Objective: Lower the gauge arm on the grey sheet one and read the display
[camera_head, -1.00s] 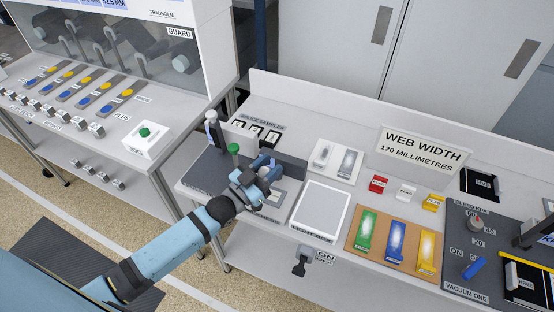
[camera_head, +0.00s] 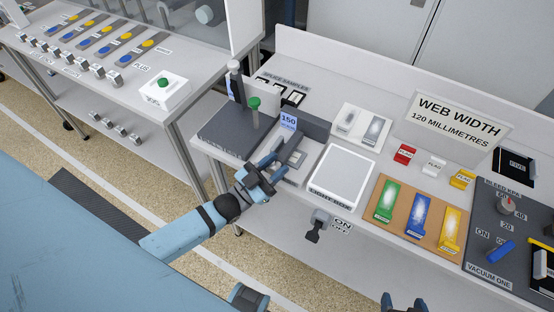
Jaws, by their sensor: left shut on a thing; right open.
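My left gripper (camera_head: 272,172) is at the bench's front edge, just in front of a small grey device with a pale blue display (camera_head: 288,121) that reads 150. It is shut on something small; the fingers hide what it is. A grey block (camera_head: 297,157) is just beyond the fingertips. I cannot tell which part is the gauge arm. My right gripper (camera_head: 404,303) shows at the bottom edge, open, partly cut off.
A white light box (camera_head: 342,176) lies right of the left gripper, with a black switch (camera_head: 318,226) on the bench front below. Green, blue and yellow pieces lie on a tan board (camera_head: 399,240). A sign (camera_head: 462,122) reads WEB WIDTH 120 MILLIMETRES.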

